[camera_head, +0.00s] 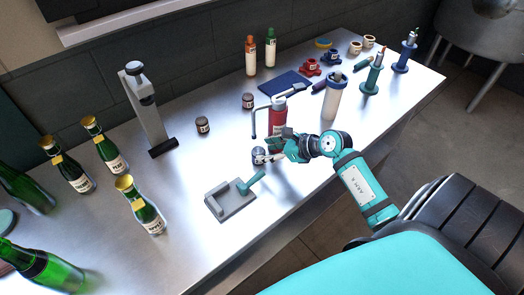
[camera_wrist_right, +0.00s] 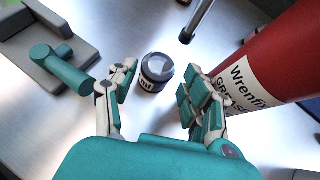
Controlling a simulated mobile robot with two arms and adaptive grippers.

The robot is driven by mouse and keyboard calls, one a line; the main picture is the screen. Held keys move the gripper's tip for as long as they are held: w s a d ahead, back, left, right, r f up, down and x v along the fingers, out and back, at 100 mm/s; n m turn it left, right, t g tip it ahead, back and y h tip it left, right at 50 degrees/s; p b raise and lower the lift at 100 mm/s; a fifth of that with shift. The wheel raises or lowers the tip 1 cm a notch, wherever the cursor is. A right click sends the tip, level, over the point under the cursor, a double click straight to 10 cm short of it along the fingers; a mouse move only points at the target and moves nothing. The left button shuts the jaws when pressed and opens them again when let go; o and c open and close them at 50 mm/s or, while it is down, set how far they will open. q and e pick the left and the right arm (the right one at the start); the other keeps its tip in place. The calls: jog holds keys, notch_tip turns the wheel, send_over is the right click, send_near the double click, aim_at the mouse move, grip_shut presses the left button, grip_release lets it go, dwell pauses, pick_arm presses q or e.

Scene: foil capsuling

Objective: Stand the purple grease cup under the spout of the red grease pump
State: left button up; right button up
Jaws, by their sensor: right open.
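The red grease pump (camera_head: 277,117) stands upright mid-table, and its red body (camera_wrist_right: 272,62) fills the right of the wrist view. Its thin grey spout (camera_head: 254,122) bends down on the left side. The small dark, purplish grease cup (camera_head: 258,152) stands upright on the table near the spout's lower end. In the wrist view the cup (camera_wrist_right: 154,78) is apart from the spout tip (camera_wrist_right: 186,36), on the near side. My right gripper (camera_head: 268,150) is open, its fingers on either side of the cup; contact is not clear. My left gripper is out of view.
A grey fixture with a teal handle (camera_head: 231,201) stands close in front. Two small brownish jars (camera_head: 203,124) (camera_head: 248,101) stand behind. A white bottle (camera_head: 331,100) is right of the pump, a grey stand (camera_head: 149,115) and green bottles (camera_head: 145,207) to the left.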

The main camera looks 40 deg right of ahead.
jog(key=b+v, duration=0.1)
jog(key=v, duration=0.8)
